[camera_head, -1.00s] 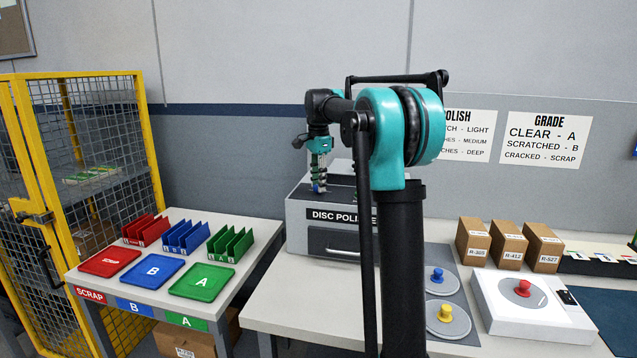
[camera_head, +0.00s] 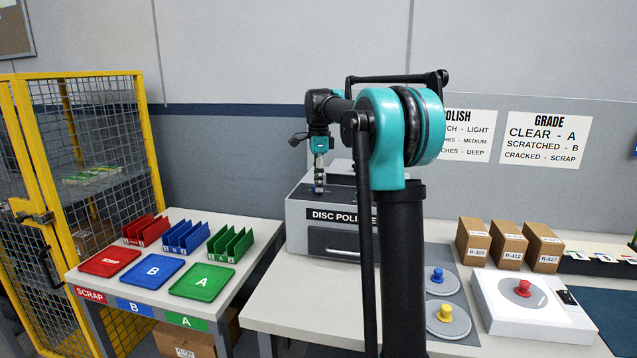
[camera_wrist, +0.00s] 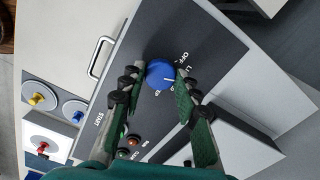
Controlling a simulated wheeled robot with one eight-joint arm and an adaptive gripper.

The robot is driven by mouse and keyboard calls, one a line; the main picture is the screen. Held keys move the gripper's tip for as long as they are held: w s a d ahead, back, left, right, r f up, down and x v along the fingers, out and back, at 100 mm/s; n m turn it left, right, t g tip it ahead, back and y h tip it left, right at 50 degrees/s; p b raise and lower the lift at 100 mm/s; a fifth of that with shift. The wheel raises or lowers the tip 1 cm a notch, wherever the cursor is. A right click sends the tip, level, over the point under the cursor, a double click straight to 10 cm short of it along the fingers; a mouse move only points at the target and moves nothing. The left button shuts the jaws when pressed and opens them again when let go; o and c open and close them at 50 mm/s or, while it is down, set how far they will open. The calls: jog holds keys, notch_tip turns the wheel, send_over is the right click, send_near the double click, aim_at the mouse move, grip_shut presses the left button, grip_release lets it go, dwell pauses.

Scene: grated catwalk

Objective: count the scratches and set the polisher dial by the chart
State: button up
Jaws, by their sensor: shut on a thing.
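The disc polisher (camera_head: 300,217) is a grey box at the back of the bench. Its blue dial (camera_wrist: 161,74) has a white pointer line and shows in the wrist view, with OFF readable and other labels partly covered. My gripper (camera_wrist: 156,80) is shut on the dial, one finger on each side; in the head view my gripper (camera_head: 319,187) points down at the polisher's top. START lettering and a red and a green button or lamp show on the panel.
Discs with blue (camera_head: 437,275) and yellow (camera_head: 446,313) knobs lie on a grey mat; a red-knobbed one (camera_head: 523,289) is on a white device. Cartons (camera_head: 509,243) stand behind. Scrap, B and A trays (camera_head: 202,283) are left, beside a yellow cage (camera_head: 146,150).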

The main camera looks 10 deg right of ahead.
jog(key=o, duration=1.2)
jog(key=shift+c, duration=0.2)
notch_tip(320, 180, up, 12)
